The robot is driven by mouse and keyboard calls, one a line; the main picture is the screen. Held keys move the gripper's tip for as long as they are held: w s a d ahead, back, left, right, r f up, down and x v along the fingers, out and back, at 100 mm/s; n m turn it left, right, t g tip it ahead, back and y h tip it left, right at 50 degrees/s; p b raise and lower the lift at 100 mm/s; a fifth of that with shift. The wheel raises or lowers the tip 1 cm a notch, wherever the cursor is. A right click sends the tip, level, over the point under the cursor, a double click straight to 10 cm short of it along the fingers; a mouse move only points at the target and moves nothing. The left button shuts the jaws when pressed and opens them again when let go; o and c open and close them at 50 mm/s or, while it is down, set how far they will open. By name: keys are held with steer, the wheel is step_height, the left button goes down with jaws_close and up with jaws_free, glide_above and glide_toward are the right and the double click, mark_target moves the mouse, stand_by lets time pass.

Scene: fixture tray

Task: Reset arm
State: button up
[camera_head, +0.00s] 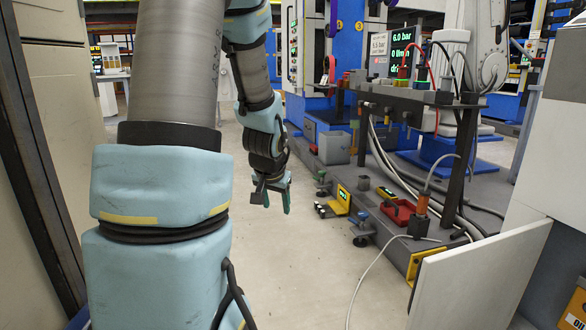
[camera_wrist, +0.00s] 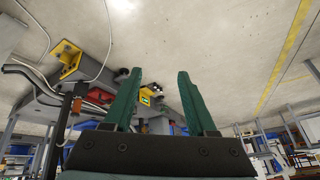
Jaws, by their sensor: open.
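My arm hangs down along the left and middle of the head view. My gripper (camera_head: 276,200) is at its lower end, pointing down over bare floor, left of the low grey machine base. In the wrist view my gripper (camera_wrist: 160,100) shows two green fingers spread apart with nothing between them. The wrist picture looks upside down, with the floor at the top. The gripper touches nothing that I can see.
A grey base (camera_head: 385,228) on levelling feet carries a red tray (camera_head: 398,212) and a yellow device (camera_head: 341,198). A pale cable (camera_head: 372,268) lies on the floor. A white panel (camera_head: 480,280) stands at lower right. Floor (camera_head: 300,275) ahead is clear.

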steer(key=s+a+n+g, duration=0.2)
steer(key=s+n+g, duration=0.15)
steer(key=s, duration=1.25)
steer(key=w+d+p+v, duration=0.1)
steer(key=w+p+v, duration=0.2)
steer(key=p+v, duration=1.4)
steer(key=w+r+p+v, duration=0.1)
steer(key=w+p+v, duration=0.3)
steer(key=p+v, duration=1.3)
steer(key=shift+d+r+g+p, duration=0.2)
steer(key=shift+r+g+p, duration=0.2)
steer(key=shift+p, duration=0.35)
steer(key=shift+w, duration=0.1)
steer(key=shift+c, duration=0.6)
